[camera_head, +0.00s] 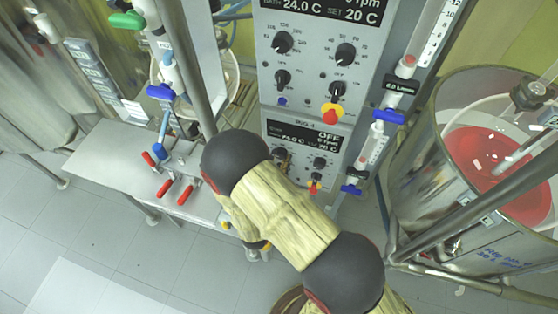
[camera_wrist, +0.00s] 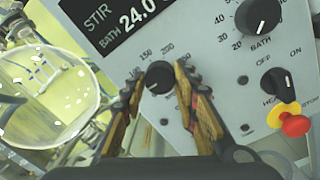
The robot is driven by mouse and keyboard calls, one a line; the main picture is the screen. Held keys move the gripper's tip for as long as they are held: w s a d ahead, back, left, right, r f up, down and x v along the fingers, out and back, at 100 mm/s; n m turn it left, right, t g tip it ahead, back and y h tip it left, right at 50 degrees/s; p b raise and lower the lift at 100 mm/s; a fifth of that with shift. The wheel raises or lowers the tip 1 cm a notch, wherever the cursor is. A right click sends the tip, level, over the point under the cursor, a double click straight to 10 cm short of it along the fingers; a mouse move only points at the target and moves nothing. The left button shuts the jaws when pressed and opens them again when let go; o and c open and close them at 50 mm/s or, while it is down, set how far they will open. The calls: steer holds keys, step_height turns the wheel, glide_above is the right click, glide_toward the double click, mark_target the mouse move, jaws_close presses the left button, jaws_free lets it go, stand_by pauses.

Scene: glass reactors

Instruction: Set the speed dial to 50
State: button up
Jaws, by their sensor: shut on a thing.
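The speed dial (camera_wrist: 158,76) is a round black knob on a grey control panel, with numbers such as 150 and 200 printed above it. My gripper (camera_wrist: 160,78) has its two fingers on either side of the knob and is shut on it. A pale pointer mark on the knob is small, and I cannot read its exact setting. In the head view, the lower control panel (camera_head: 342,142) has a display reading OFF, and its left dial (camera_head: 280,153) shows beside my arm.
Right of the dial are the bath knob (camera_wrist: 258,17) and a black OFF/ON switch (camera_wrist: 279,86). Below that is a red and yellow stop button (camera_wrist: 294,122). A glass vessel with red liquid (camera_head: 490,160) stands right. A bench with red-handled valves (camera_head: 178,192) is left.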

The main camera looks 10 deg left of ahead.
stand_by(0.4)
steer(key=o, duration=1.2)
steer(key=shift+c, duration=0.2)
steer(key=s, duration=1.2)
steer(key=shift+a+f, duration=0.2)
steer(key=shift+a, duration=0.05)
